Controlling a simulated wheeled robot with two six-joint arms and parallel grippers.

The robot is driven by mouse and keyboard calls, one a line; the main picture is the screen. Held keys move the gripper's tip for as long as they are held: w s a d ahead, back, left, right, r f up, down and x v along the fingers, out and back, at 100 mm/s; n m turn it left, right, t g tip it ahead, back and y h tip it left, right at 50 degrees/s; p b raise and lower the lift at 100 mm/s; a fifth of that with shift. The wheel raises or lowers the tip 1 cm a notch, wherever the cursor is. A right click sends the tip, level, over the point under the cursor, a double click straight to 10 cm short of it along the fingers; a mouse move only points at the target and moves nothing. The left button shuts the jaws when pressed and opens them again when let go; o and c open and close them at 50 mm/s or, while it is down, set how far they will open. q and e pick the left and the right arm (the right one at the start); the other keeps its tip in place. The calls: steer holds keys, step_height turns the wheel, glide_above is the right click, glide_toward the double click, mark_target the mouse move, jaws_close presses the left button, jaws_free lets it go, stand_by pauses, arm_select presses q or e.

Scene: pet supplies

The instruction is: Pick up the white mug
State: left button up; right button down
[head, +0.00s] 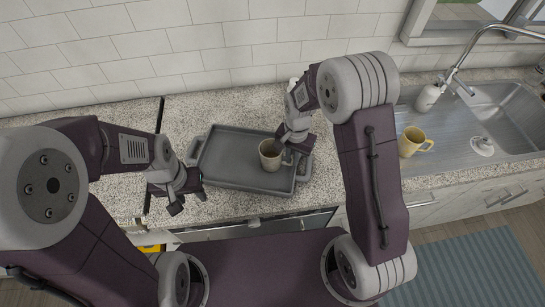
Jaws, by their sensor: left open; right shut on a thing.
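A white mug (268,157), beige-looking in this light, stands upright over the right part of a grey tray (230,175) on the counter. My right gripper (284,155) is shut on the mug's right side, where its fingers hide the mug's edge and any handle. I cannot tell whether the mug touches the tray or is held slightly above it. My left gripper (188,203) is open and empty, left of the tray near the counter's front edge.
A tiled wall (200,50) closes the back.

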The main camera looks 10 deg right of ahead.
steer(key=shift+r, duration=0.1)
stand_by(0.3)
steer(key=shift+w+r, duration=0.1)
steer(key=shift+r, duration=0.25)
steer(key=r, duration=0.2)
steer(key=d+r+b, duration=0.1)
steer(key=r, duration=0.1)
steer(key=shift+d, duration=0.2)
steer(key=d+r, duration=0.6)
steer(key=d, duration=0.4)
steer(key=shift+s+d+b, duration=0.15)
steer(key=shift+s+b, duration=0.3)
